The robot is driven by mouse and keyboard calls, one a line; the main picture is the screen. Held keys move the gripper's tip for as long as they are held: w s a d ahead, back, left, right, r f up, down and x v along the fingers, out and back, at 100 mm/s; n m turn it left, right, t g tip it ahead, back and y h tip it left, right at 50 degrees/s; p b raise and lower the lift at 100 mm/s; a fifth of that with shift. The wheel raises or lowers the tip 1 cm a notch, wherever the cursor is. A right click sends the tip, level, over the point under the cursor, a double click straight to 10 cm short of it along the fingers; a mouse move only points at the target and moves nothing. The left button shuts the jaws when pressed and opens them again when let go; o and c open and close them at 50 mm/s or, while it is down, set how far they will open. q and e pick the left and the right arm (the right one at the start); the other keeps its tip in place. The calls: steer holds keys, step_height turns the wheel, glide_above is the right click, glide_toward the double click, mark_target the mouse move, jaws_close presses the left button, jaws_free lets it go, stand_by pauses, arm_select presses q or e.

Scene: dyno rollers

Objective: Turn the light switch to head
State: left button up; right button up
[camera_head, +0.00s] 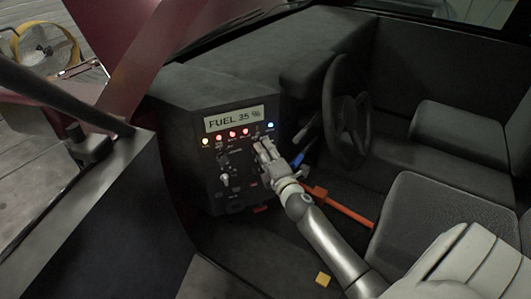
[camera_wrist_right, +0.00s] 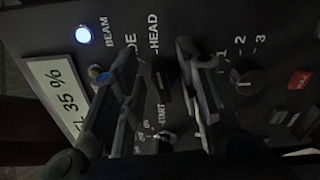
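The dark dashboard panel (camera_head: 190,165) carries a display reading "FUEL 35 %", lamps and knobs. My right gripper (camera_head: 265,150) is at the panel's right part, below the blue lamp, and hides the controls behind it. In the right wrist view, the panel appears turned sideways. My right gripper's two fingers (camera_wrist_right: 150,75) are spread, with a small dark light switch (camera_wrist_right: 164,86) between them, near the "HEAD" label. The other label is partly covered and reads "DE". A gap shows between the fingers; I cannot tell if either touches the switch. My left gripper is not in view.
A rotary knob (camera_wrist_right: 247,80) marked 1, 2, 3 and a red button (camera_wrist_right: 300,79) sit close to the right finger. The steering wheel (camera_head: 335,120) stands right of the panel.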

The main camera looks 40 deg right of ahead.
steer(key=v, duration=1.2)
stand_by(0.5)
